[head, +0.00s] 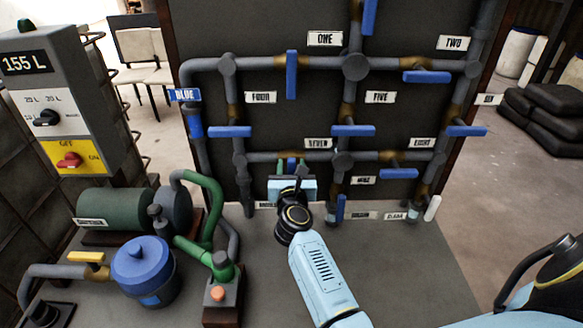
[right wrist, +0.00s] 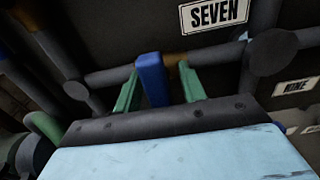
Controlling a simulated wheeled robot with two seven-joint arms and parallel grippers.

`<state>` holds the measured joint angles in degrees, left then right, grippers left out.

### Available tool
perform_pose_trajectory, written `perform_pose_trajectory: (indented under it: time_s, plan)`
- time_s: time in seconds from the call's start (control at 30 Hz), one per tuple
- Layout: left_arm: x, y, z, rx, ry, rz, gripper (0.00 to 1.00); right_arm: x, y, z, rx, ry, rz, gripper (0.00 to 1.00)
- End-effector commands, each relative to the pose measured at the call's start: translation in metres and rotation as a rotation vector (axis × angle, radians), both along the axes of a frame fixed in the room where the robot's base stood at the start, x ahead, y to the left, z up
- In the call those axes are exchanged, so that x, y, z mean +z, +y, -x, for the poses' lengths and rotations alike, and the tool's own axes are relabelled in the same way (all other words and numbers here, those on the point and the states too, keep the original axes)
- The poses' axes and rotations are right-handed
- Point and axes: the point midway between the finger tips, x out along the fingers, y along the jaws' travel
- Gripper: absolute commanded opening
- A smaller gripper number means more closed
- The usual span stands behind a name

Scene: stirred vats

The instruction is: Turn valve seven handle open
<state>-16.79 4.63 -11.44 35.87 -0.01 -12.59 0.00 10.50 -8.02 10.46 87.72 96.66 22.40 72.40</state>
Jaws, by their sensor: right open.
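The valve seven handle (right wrist: 153,80) is a blue bar on a grey pipe, left of and below the SEVEN label (right wrist: 213,13) in the right wrist view. It stands upright, across the pipe, which runs sideways there. My right gripper (right wrist: 160,88) is open, with one green finger on each side of the handle. Gaps show between the fingers and the bar. In the head view my right gripper (head: 291,164) is at the lower pipe, by the SEVEN label (head: 317,143), and its body hides much of the handle. My left gripper is not in view.
Other blue handles are close by, such as one above SEVEN (head: 353,130) and one by NINE (head: 398,173). A green pump (head: 125,217), a blue-lidded pot (head: 142,265) and green pipes (head: 208,200) stand to the left. A control box (head: 50,110) hangs at far left.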

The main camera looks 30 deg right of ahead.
Motion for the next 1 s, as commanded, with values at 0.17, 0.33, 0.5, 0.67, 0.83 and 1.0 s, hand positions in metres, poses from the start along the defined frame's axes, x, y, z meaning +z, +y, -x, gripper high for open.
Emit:
perform_pose_trajectory:
  time_s: [0.17,0.33,0.5,0.67,0.83,1.0]
  plan:
    - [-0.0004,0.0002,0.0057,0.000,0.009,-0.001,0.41,0.0002,-0.0004,-0.0005,0.000,0.000,0.000,0.41]
    - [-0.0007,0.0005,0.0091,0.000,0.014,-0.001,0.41,0.0001,-0.0002,-0.0003,0.000,0.001,0.001,0.27]
    - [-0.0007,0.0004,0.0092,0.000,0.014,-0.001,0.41,0.0001,0.0000,-0.0002,0.000,0.001,0.001,0.04]
    - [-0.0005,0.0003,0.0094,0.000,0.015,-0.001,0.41,0.0001,0.0000,-0.0001,0.000,0.001,0.002,0.00]
    - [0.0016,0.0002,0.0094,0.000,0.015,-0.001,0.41,0.0003,0.0003,-0.0003,0.000,0.015,0.023,0.00]
    - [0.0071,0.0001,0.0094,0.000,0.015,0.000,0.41,0.0007,0.0011,-0.0007,0.001,0.056,0.087,0.00]
